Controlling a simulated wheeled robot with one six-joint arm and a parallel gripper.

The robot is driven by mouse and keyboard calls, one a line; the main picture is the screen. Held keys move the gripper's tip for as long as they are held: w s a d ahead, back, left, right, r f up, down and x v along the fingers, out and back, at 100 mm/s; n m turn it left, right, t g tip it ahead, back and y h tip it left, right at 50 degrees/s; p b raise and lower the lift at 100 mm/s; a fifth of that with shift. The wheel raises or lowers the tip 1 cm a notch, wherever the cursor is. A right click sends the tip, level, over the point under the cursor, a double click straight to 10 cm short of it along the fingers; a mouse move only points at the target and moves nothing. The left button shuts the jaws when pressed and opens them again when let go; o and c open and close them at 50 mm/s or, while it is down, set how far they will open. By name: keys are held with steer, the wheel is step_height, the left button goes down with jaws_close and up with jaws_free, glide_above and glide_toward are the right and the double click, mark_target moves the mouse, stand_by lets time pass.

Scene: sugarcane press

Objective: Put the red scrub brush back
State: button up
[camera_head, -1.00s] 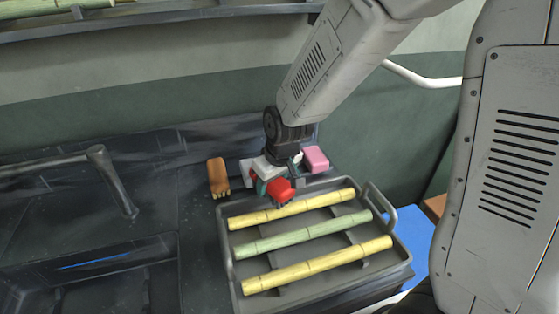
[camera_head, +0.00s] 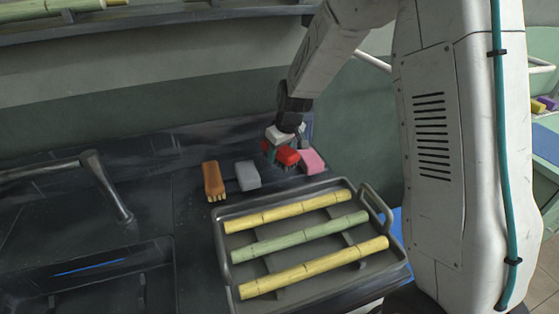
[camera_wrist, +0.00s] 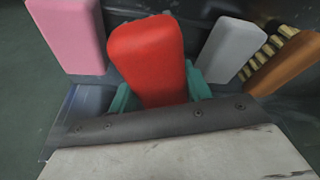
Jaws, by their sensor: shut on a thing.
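The red scrub brush (camera_head: 288,156) is between the jaws of my gripper (camera_head: 280,150), at the back of the dark counter behind the tray. In the wrist view the red brush (camera_wrist: 148,58) fills the middle, with the teal fingers of my gripper (camera_wrist: 160,92) shut on its two sides. It sits between a pink block (camera_head: 311,161) on the right and a grey block (camera_head: 247,175) on the left. I cannot tell whether the brush touches the counter.
An orange brush (camera_head: 213,180) stands left of the grey block. A grey tray (camera_head: 226,262) with three cane stalks lies in front of the row. A sink (camera_head: 100,270) with a dark faucet (camera_head: 105,187) is at the left. A shelf (camera_head: 190,18) runs along the wall above.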

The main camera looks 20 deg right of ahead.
steer(key=shift+s+a+f, duration=0.1)
steer(key=shift+s+f, duration=0.05)
steer(key=shift+f, duration=1.55)
steer(key=shift+f, duration=0.6)
steer(key=o, duration=1)
steer(key=shift+o, duration=0.2)
